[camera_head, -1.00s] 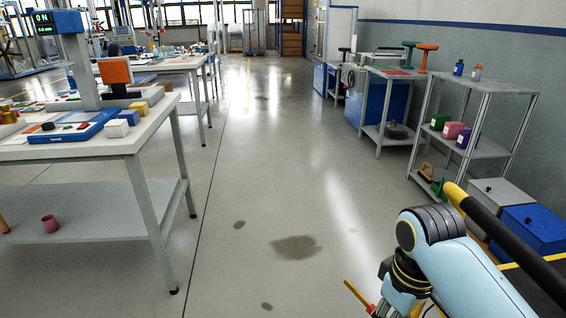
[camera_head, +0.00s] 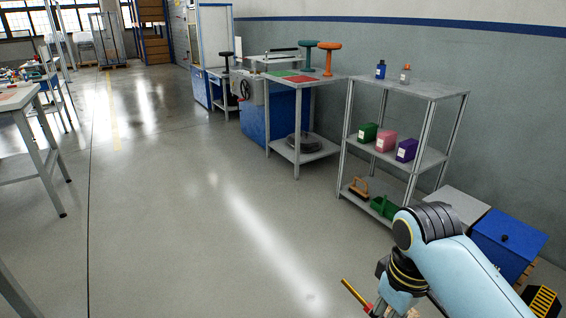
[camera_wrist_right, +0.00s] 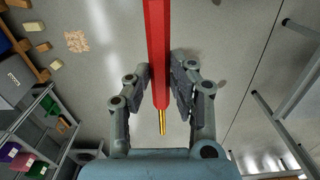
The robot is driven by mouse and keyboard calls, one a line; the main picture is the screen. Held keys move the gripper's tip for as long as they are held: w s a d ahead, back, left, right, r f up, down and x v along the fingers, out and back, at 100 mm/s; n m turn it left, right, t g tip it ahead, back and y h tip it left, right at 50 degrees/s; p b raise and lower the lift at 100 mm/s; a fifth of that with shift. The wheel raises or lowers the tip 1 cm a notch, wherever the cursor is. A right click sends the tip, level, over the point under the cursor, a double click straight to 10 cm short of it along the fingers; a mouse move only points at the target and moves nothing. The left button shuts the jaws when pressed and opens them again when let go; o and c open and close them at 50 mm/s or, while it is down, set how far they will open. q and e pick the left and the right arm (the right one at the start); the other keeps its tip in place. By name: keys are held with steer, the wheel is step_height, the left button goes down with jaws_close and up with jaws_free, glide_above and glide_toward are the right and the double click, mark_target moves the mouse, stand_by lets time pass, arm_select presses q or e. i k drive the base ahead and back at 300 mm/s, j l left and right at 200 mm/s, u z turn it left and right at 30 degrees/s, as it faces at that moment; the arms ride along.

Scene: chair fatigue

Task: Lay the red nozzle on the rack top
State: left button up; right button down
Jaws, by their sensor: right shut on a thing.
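The red nozzle (camera_wrist_right: 157,50) is a long red bar with a thin brass-coloured end, lying between the fingers of my right gripper (camera_wrist_right: 161,78) in the right wrist view. My right gripper (camera_head: 376,307) is shut on it, low in the head view, where the nozzle's yellowish length (camera_head: 353,292) sticks out up and left. The grey metal rack stands ahead to the right; its top (camera_head: 430,90) is well beyond and above the gripper in the picture. My left gripper is not in view.
A blue bottle (camera_head: 380,69) and a grey bottle with an orange cap (camera_head: 405,74) stand on the left part of the rack top; its right part is bare. Green, pink and purple containers fill the middle shelf. A blue box (camera_head: 508,242) stands right of the rack. The floor (camera_head: 200,230) ahead is clear.

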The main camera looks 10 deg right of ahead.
mark_target(432, 91)
steer(key=i+l+z, duration=0.35)
steer(key=i, duration=0.55)
steer(key=i+z, duration=0.3)
steer(key=i, duration=0.6)
steer(key=i+j+z, duration=0.35)
steer(key=i, duration=0.55)
steer(key=l, duration=0.1)
